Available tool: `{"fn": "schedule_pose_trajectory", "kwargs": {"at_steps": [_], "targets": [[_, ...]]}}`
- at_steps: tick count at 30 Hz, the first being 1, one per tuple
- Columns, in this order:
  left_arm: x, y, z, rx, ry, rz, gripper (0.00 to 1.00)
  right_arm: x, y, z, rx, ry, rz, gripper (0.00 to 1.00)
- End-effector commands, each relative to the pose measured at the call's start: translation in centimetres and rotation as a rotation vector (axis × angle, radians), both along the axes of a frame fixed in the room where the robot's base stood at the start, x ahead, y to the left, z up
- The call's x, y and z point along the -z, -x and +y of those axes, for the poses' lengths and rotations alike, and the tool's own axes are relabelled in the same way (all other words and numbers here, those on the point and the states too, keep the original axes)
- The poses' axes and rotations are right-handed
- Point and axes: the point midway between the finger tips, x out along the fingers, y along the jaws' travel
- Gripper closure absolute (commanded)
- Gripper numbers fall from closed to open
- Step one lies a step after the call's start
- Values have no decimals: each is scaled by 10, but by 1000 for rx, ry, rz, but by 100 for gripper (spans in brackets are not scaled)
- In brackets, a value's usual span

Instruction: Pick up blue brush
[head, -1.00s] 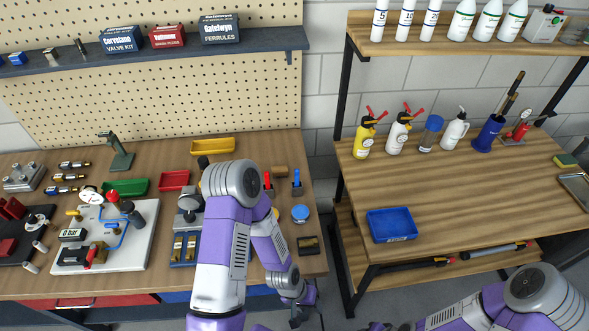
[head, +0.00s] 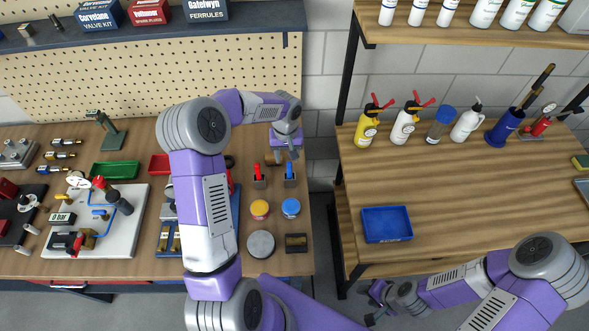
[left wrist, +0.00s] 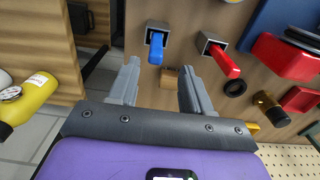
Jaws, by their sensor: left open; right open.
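The blue brush (head: 289,171) stands upright in a small grey holder at the right end of the pegboard bench. It also shows in the left wrist view (left wrist: 157,48), beyond the left fingertip. A red-handled one (head: 258,172) stands in a similar holder beside it, also in the left wrist view (left wrist: 224,60). My left gripper (left wrist: 160,78) is open and empty above the bench, just behind the two holders; a small wooden block (left wrist: 169,77) shows between its fingers. In the head view the left gripper (head: 278,156) is partly hidden by its wrist. My right gripper (head: 374,305) is low in front of the right-hand table, open.
A yellow lid (head: 260,208), a blue lid (head: 291,207), a grey disc (head: 261,244) and a dark box (head: 296,242) lie in front of the holders. A gap separates the bench from the right table, which holds a blue tray (head: 387,223) and several bottles.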

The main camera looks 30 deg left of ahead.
Motion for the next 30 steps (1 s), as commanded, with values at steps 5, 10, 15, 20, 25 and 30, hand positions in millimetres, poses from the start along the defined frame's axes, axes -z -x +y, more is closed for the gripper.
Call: {"fn": "schedule_pose_trajectory", "kwargs": {"at_steps": [5,10,15,20,25,30], "targets": [[20,1,-2,2,3,4,51,-2,0,0,0,0,0,57],[45,1,-8,4,5,6,51,-5,0,0,0,0,-1,57],[65,0,-8,2,3,4,51,-6,0,0,0,0,-1,57],[70,-1,-9,2,3,2,51,-6,0,0,0,0,-1,57],[69,-1,-9,3,3,2,57,-6,0,0,0,0,-1,57],[69,-1,-9,3,3,2,83,-6,0,0,0,0,-1,57]]}}
